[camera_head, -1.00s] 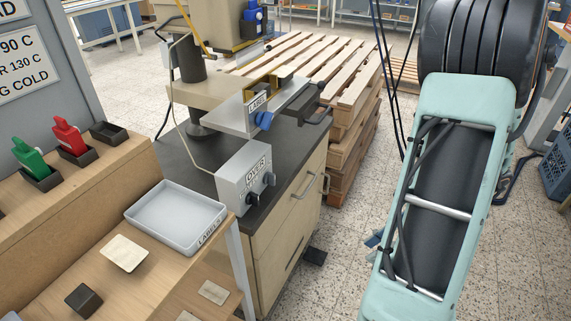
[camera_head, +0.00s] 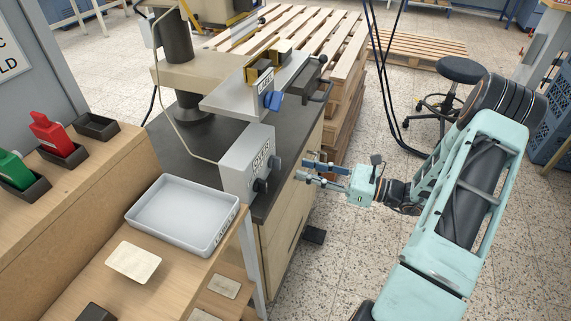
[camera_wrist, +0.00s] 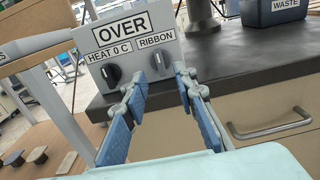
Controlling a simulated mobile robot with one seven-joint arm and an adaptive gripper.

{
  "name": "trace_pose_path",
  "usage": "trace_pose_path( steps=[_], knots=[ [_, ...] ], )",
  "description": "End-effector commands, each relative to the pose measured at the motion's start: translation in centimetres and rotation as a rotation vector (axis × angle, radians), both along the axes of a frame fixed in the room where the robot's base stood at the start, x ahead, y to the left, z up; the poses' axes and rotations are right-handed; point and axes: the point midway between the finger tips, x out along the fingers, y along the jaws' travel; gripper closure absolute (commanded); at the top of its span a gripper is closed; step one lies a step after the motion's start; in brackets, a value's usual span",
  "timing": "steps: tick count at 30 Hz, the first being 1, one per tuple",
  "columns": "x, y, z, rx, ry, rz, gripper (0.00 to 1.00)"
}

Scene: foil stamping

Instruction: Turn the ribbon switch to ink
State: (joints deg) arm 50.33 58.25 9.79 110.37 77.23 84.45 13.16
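The grey control box (camera_head: 236,163) stands on the dark bench top. In the wrist view its face (camera_wrist: 168,30) reads "OVER", "HEAT 0 C" and "RIBBON". The black ribbon knob (camera_wrist: 158,62) is under "RIBBON", with its pointer roughly upright; no position marks are legible around it. The heat knob (camera_wrist: 111,74) is to its left. My gripper (camera_head: 310,170) is open and empty, right of the box and apart from it. In the wrist view my blue fingers (camera_wrist: 162,90) spread either side below the ribbon knob, and the right fingertip overlaps the box face.
A drawer handle (camera_wrist: 270,124) sticks out below the bench edge. A dark waste bin (camera_wrist: 285,10) is on the bench.

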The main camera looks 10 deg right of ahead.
Motion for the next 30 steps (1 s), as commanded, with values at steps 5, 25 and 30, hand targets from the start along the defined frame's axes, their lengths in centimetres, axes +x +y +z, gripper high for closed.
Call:
trace_pose_path(
  steps=[5,25,30],
  knots=[
    [1.9,3.1,-0.1,0.0,0.001,0.005,0.74],
    [3.8,5.9,0.0,-0.002,0.001,0.002,0.8],
    [3.8,5.8,0.0,-0.001,0.002,0.002,0.99]
  ],
)
